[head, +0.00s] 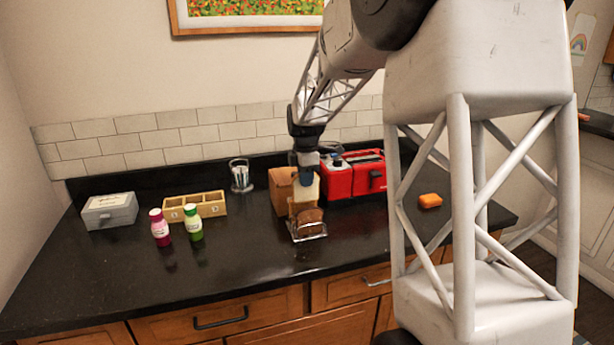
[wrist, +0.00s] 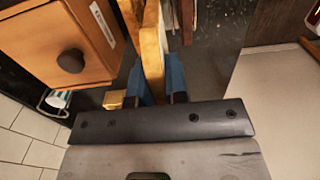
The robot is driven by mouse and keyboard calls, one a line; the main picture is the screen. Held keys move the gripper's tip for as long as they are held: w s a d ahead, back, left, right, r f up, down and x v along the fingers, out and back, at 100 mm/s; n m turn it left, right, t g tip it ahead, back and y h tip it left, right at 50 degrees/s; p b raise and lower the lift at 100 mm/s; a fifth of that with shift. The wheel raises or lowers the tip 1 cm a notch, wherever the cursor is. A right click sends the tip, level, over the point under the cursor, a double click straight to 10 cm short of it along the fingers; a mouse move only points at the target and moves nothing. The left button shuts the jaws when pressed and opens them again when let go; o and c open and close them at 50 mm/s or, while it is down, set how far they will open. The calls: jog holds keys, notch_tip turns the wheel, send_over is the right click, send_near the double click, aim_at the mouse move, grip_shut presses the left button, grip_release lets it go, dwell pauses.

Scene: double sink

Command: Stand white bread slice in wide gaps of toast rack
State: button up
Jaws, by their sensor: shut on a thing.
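The white bread slice (head: 314,190) hangs upright in my gripper (head: 306,177), above the back part of the toast rack (head: 310,238). In the wrist view the slice (wrist: 153,48) shows nearly edge-on between the blue fingers of my gripper (wrist: 160,82), which is shut on it. The wire toast rack stands on the dark counter. Brown bread (head: 309,217) stands in it towards the front. The gaps of the rack are mostly hidden by the bread, and I cannot tell whether the white slice touches the rack.
A wooden box (head: 281,188) stands close behind-left of my gripper; its knobbed face (wrist: 65,40) fills the wrist view's upper left. A red toaster (head: 368,172) is right. The front counter is clear.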

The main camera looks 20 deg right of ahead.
aim_at(306, 201)
jog(key=shift+f, duration=0.15)
jog(key=shift+f, duration=4.45)
jog(key=o, duration=1.1)
jog(key=shift+r, duration=4.45)
